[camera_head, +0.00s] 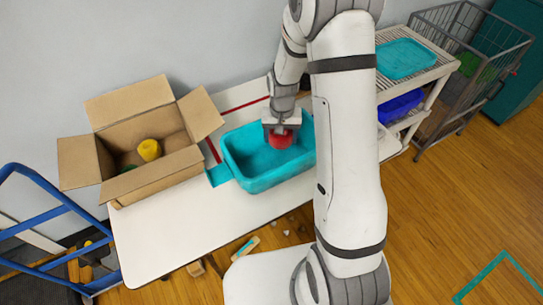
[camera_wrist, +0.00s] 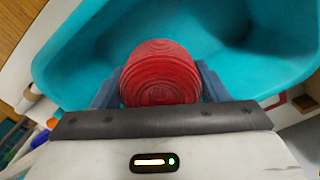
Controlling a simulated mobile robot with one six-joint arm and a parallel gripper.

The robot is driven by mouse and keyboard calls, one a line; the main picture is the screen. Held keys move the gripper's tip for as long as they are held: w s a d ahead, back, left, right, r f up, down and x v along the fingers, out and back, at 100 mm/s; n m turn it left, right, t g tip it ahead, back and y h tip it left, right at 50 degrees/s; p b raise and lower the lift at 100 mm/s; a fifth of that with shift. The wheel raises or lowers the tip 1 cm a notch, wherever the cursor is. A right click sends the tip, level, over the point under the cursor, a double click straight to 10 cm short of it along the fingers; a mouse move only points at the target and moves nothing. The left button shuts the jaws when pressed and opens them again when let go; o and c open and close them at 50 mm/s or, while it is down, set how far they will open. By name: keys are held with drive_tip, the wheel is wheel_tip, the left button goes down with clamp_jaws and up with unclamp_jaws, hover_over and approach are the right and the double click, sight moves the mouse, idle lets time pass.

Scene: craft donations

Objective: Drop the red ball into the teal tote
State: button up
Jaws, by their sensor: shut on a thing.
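The red ball (camera_head: 281,139) is held in my gripper (camera_head: 281,127), which is shut on it. In the wrist view the ball (camera_wrist: 160,72) sits between the fingers of my gripper (camera_wrist: 158,88) and shows a ridged surface. The teal tote (camera_head: 242,172) stands open on the white table. My gripper and the ball are over the right part of its opening. In the wrist view the tote (camera_wrist: 75,55) spreads out behind and below the ball. I cannot tell how far the ball is above the tote's floor.
An open cardboard box (camera_head: 160,178) with a yellow thing (camera_head: 149,150) and a green thing in it stands left of the tote on the white table (camera_head: 165,240). A blue hand truck (camera_head: 50,215) is at the left. A shelf rack and a wire cart (camera_head: 470,60) are at the right.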

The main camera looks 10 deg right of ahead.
drive_tip(key=shift+f, duration=0.3)
drive_tip(key=o, duration=1)
drive_tip(key=shift+o, duration=0.2)
drive_tip(key=shift+r, duration=0.15)
wheel_tip(320, 180, up, 8)
drive_tip(key=shift+f+b, duration=0.2)
drive_tip(key=shift+b, duration=0.35)
